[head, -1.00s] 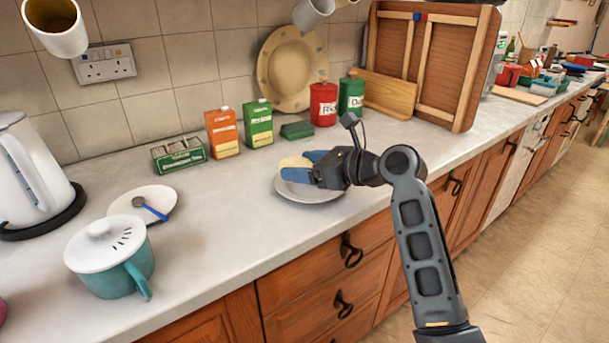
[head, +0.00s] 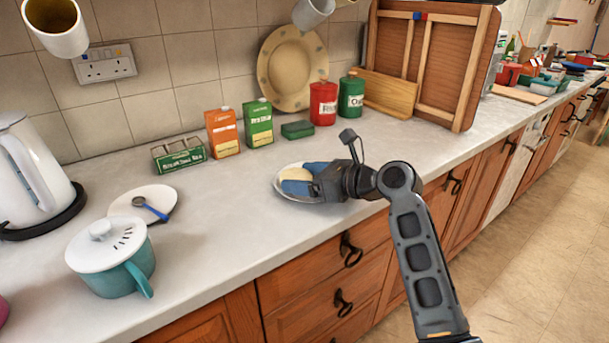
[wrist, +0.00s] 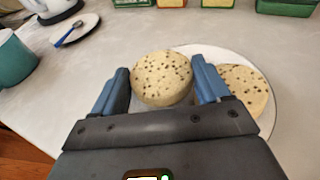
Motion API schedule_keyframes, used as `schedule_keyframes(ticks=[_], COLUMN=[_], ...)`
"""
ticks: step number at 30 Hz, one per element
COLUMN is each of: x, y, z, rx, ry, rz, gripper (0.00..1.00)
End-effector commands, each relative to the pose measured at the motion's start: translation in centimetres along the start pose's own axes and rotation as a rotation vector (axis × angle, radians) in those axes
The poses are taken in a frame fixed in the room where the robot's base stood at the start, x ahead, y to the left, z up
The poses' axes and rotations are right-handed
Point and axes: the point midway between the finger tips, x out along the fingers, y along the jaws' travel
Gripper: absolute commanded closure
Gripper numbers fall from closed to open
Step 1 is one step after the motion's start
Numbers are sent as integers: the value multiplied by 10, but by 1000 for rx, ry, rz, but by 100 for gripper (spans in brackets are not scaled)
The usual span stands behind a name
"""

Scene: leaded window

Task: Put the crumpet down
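My gripper (head: 299,178) is low over the white plate (head: 282,191) near the front of the worktop. Its blue fingers are shut on a round, pale, pitted crumpet (head: 296,174), one finger on each side. The held crumpet (wrist: 162,78) sits between the fingertips in the wrist view, over the plate's left part. I cannot tell whether its underside touches the plate. A second crumpet (wrist: 245,88) lies on the plate at the right in the wrist view, beside the right finger. It is hidden behind my gripper in the head view.
A small plate with a blue spoon (head: 150,208), a teal lidded pot (head: 112,262) and a white kettle (head: 32,170) stand at left. Cartons (head: 222,132), a green tea box (head: 178,155), and red (head: 322,104) and green canisters (head: 351,96) line the back.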

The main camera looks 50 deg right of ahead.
Motion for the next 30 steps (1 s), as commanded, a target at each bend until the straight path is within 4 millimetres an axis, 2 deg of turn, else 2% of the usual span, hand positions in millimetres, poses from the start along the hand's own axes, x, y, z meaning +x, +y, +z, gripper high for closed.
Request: schedule_keyframes(ticks=[1,7,15,19,23,30], x=[1,1,1,-2,-25,-78], y=[1,0,-1,-2,-1,-1], z=[-6,-8,-9,0,5,7], rx=[7,9,11,7,10,7], ry=[10,13,16,15,12,8], rz=[2,1,0,-2,-2,-3], gripper=[18,0,0,0,0,0])
